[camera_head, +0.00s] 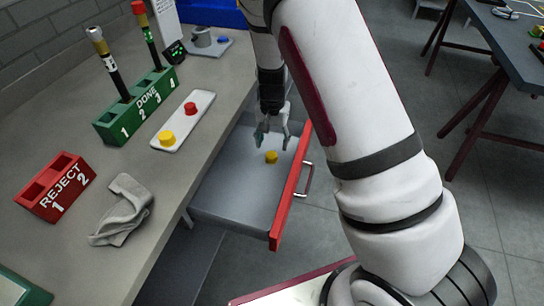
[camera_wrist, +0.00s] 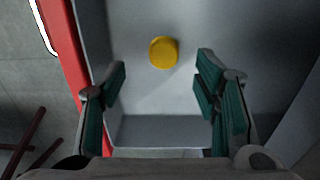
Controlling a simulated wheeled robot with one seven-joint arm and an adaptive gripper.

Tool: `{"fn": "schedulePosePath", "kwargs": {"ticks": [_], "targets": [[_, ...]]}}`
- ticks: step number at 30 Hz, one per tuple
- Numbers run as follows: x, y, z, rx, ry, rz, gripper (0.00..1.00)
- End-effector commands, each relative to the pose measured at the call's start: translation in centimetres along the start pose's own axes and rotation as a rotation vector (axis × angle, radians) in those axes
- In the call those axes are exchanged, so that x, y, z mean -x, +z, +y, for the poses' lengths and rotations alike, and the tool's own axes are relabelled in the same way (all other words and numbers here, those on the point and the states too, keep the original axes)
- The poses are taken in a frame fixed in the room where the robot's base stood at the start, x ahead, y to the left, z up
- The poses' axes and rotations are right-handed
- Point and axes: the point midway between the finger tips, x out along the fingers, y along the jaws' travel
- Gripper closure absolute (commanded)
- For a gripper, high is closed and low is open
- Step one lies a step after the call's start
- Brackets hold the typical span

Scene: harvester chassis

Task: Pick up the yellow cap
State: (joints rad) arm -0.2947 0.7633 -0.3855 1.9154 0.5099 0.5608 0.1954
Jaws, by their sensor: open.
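A small yellow cap (camera_head: 271,157) lies on the grey floor of the open drawer (camera_head: 235,195), which has a red front. In the wrist view the yellow cap (camera_wrist: 163,52) shows as a round disc beyond and between my fingertips. My gripper (camera_head: 271,140) hangs inside or just above the drawer, behind the cap in the head view. In the wrist view my gripper (camera_wrist: 161,78) has its two green-padded fingers wide apart, with nothing between them. The cap is apart from both fingers. Another yellow piece (camera_head: 167,139) sits on a white tray on the bench.
The red drawer front (camera_head: 290,190) with its metal handle (camera_head: 305,180) stands close to my gripper. The bench (camera_head: 100,250) holds a green DONE rack (camera_head: 135,115), a red REJECT block (camera_head: 56,190), a grey cloth (camera_head: 124,210) and a white tray (camera_head: 180,125). The drawer floor around the cap is clear.

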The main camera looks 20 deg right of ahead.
Motion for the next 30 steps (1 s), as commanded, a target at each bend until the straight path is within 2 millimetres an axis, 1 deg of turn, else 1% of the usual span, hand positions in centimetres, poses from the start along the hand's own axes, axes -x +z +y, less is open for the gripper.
{"fn": "schedulePosePath", "kwargs": {"ticks": [1,8,12,16,20,26,27,29,30], "targets": [[-0.6,0.0,0.0,-0.001,0.0,-0.001,0.44],[-2.0,-0.2,-0.1,0.0,0.001,0.0,0.44],[-4.1,-0.6,-0.3,0.0,0.002,-0.002,0.44],[-5.7,-0.7,-0.4,0.001,0.0,-0.001,0.44],[-6.3,-0.7,-0.5,0.001,-0.002,0.001,0.44],[-6.3,-0.7,-0.5,0.001,-0.002,0.002,0.44],[-6.3,-0.7,-0.5,0.001,-0.002,0.002,0.53],[-6.3,-0.7,-0.5,0.001,-0.002,0.002,0.61],[-6.3,-0.7,-0.5,0.001,-0.002,0.002,0.68]]}}
